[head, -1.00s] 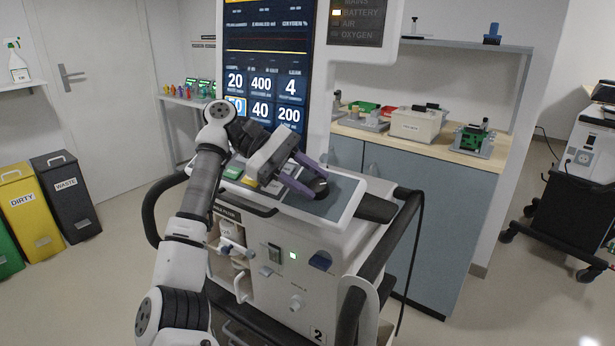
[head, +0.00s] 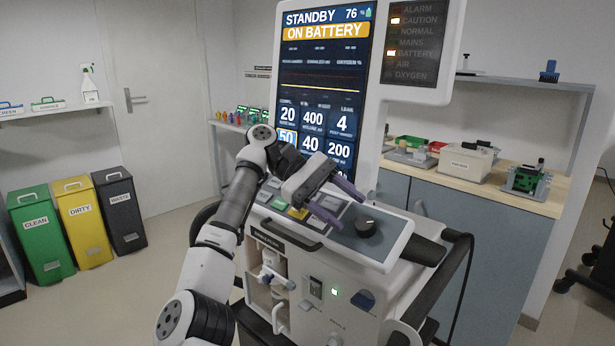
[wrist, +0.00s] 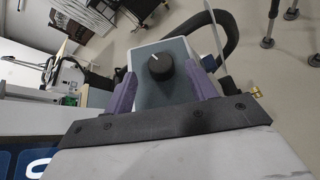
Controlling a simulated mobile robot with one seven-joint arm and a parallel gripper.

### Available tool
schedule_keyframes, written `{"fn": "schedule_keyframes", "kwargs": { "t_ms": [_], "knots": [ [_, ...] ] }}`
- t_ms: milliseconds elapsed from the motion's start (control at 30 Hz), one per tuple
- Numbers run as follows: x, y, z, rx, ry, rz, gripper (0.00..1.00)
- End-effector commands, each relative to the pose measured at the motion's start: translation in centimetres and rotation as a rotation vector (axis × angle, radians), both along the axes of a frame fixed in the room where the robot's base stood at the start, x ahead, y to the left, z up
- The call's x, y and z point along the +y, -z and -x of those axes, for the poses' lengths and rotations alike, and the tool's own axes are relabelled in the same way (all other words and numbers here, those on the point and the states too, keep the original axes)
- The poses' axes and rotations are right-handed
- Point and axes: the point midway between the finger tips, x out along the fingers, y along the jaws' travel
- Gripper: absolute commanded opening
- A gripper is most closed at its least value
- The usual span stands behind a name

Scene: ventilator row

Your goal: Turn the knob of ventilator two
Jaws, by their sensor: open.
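The ventilator's black round knob (head: 366,228) stands on the grey-blue panel at the right end of its console (head: 385,247). In the wrist view the knob (wrist: 160,67) has a white pointer mark at its upper left edge. My gripper (head: 352,212) is open and empty, with its purple fingers pointing towards the knob from the upper left. In the wrist view the knob lies between the two fingers (wrist: 162,88) in the picture, just past their tips, with no contact visible. The screen (head: 322,90) reads "STANDBY" and "ON BATTERY", with a 50 tile highlighted.
Coloured buttons (head: 298,212) sit on the console under my gripper. A dark rail (head: 455,270) runs along the ventilator's right side. A counter (head: 480,185) with boxes and devices stands behind. Green, yellow and dark bins (head: 80,222) stand at the left, with open floor before them.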

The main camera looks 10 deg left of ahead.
Motion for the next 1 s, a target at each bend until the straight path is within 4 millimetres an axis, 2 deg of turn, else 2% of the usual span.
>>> {"fn": "schedule_keyframes", "kwargs": {
  "t_ms": [167,500,833,1000],
  "knots": [
    [2.0,-1.4,-0.7,0.001,-0.008,-0.005,0.56],
    [4.4,-3.1,-1.7,0.002,-0.005,-0.004,0.56],
    [6.5,-4.3,-2.6,0.001,-0.004,-0.004,0.56],
    [7.0,-4.5,-3.0,0.005,0.0,0.002,0.56]
  ]
}}
